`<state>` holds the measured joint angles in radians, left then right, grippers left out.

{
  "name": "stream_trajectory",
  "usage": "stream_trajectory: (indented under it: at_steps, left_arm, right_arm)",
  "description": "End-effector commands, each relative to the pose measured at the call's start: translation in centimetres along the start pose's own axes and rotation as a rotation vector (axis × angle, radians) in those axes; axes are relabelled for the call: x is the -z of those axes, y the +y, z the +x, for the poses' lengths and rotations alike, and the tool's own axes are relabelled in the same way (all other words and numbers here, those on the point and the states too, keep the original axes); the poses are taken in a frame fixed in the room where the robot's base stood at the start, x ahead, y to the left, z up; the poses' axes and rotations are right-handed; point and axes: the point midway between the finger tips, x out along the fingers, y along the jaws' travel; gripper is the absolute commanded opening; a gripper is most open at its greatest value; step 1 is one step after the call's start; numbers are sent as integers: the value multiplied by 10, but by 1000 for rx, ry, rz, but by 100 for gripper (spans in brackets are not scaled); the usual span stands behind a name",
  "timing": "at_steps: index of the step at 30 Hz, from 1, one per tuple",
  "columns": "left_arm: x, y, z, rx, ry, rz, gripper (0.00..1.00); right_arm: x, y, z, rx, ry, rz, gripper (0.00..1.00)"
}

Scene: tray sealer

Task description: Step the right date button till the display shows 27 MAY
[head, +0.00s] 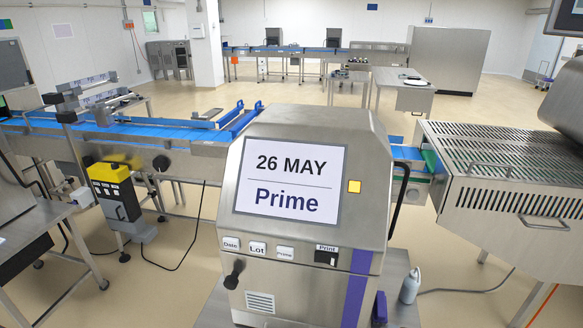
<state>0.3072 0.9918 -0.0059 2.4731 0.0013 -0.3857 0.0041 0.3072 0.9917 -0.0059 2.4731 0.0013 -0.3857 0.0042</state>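The printer's display (290,182) reads "26 MAY" above a line and "Prime" below it. It sits on the front of a steel printer cabinet (330,125). Under the display is a row of white labelled buttons: the Date button (231,244) at the left, then the Lot button (258,249) and the Prime button (285,253). Further right, a Print label (326,248) sits above a dark switch (326,258). Neither of my grippers is in view.
A black knob (234,274) sticks out below the Date button. A blue conveyor (130,128) runs behind at the left. A slotted steel machine (510,160) stands at the right. A grey bottle (410,286) stands beside the cabinet. Floor shows between the machines.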

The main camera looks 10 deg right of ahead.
Motion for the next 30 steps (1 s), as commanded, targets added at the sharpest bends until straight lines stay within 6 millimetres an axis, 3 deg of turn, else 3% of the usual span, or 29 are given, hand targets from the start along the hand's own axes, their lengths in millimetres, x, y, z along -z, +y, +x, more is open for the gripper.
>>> stream_trajectory:
  at_steps: [9, 10, 14, 30]
  left_arm:
    - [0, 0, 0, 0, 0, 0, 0]
    - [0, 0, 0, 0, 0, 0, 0]
    - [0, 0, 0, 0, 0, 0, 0]
    - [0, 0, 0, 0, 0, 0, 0]
  right_arm:
    - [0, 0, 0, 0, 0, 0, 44]
    - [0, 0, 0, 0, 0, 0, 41]
    - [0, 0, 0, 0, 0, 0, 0]
    - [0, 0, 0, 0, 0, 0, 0]
